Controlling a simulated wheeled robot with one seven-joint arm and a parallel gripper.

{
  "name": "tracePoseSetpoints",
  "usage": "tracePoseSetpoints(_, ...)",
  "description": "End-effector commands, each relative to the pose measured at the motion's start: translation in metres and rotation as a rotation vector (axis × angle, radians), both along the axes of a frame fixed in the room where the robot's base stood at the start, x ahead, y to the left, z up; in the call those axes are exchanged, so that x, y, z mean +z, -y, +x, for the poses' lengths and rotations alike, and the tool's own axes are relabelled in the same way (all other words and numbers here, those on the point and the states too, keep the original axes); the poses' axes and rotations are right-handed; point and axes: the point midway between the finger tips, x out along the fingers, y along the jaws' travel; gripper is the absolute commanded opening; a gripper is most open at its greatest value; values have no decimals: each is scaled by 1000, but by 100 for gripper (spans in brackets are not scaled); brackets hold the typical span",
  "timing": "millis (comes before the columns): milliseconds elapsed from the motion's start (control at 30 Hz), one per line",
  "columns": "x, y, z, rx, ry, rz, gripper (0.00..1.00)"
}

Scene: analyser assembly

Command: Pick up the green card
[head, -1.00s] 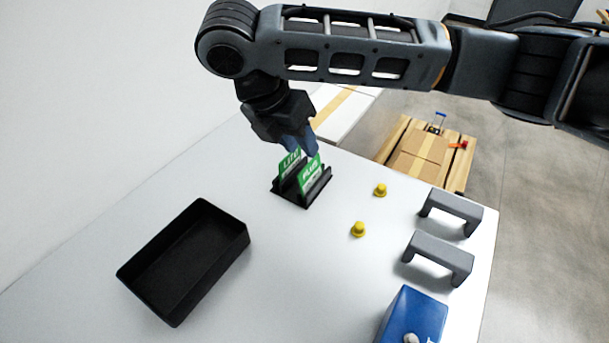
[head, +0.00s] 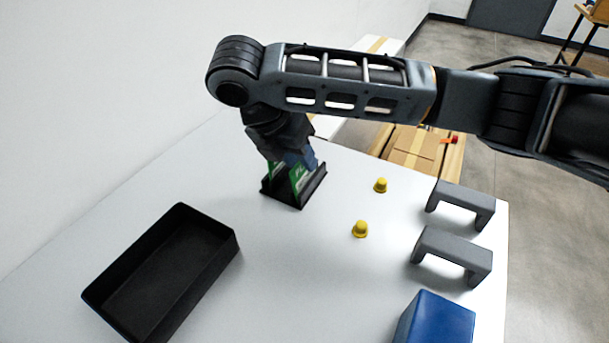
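Two green cards with white lettering stand upright in a black holder (head: 296,204) on the white table. The front green card (head: 300,178) shows on the right, and the rear green card (head: 273,171) shows at the left, partly hidden. My gripper (head: 301,163) points down over the holder, with its blue fingers at the upper part of the cards. The fingertips overlap the front card in the picture. I cannot tell whether they are closed on a card.
A black empty tray (head: 228,245) lies at the left front. Two yellow knobs (head: 381,185) (head: 360,229) stand right of the holder. Two grey bridge-shaped blocks (head: 464,203) (head: 453,250) and a blue box (head: 438,322) are at the right. The table between tray and knobs is clear.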

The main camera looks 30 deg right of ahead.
Motion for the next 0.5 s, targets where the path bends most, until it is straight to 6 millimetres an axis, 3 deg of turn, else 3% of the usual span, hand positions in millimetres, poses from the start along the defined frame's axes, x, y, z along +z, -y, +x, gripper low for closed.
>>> tracePoseSetpoints(133,-17,8,1,-1,1,-1,34)
tracePoseSetpoints(367,-20,9,1,1,1,0,34)
tracePoseSetpoints(500,-20,9,1,1,1,0,22)
